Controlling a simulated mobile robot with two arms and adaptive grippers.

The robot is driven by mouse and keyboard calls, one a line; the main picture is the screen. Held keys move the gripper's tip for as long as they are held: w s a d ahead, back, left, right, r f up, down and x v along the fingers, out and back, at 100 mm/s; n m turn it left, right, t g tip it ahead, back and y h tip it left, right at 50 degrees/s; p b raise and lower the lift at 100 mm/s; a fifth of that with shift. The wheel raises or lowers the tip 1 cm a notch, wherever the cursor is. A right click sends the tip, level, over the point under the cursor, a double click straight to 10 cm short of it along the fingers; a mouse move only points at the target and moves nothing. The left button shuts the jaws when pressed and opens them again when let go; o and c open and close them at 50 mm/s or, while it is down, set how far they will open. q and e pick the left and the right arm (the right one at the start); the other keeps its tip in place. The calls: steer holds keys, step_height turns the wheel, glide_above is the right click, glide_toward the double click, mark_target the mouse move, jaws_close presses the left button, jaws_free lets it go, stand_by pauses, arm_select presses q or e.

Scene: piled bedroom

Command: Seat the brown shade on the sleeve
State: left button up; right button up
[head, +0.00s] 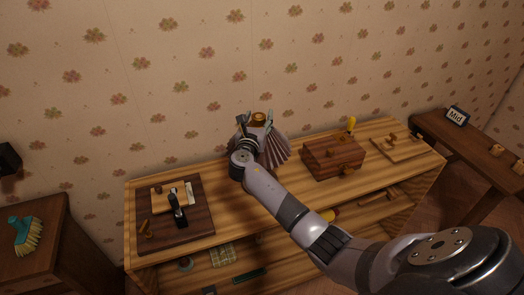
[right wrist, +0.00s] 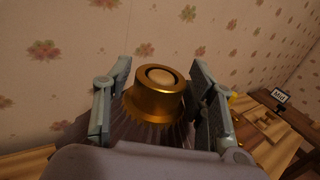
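The brown pleated shade (head: 272,158) stands on the wooden bench by the wall, narrow end up. A brass-coloured collar with a pale round centre (head: 259,118) shows at its top; I cannot tell whether this is the sleeve or part of the shade. My right gripper (head: 257,122) is at the shade's top. In the right wrist view its two fingers (right wrist: 160,88) stand wide apart on either side of the brass collar (right wrist: 158,100), with the pleats (right wrist: 150,132) below. No firm contact shows. The shade's lower front is partly hidden by my arm. My left gripper is not in view.
A wooden box (head: 333,157) stands close right of the shade. A dark board (head: 190,232) with tools lies left, and a light board (head: 398,147) lies right. A side table (head: 40,262) with a brush (head: 24,235) is far left. A "Mid" sign (head: 455,116) stands right.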

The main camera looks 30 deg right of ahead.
mark_target(257, 122)
steer(key=shift+s+a+r, duration=0.1)
steer(key=shift+s+a, duration=0.05)
stand_by(0.4)
steer(key=shift+s+a+p, duration=0.25)
steer(key=shift+a+p, duration=0.05)
steer(key=shift+p, duration=0.2)
steer(key=shift+p+v, duration=0.75)
steer(key=shift+v, duration=0.4)
steer(key=shift+o, duration=0.3)
steer(key=o, duration=0.5)
steer(key=shift+c, duration=0.3)
steer(key=c, duration=0.5)
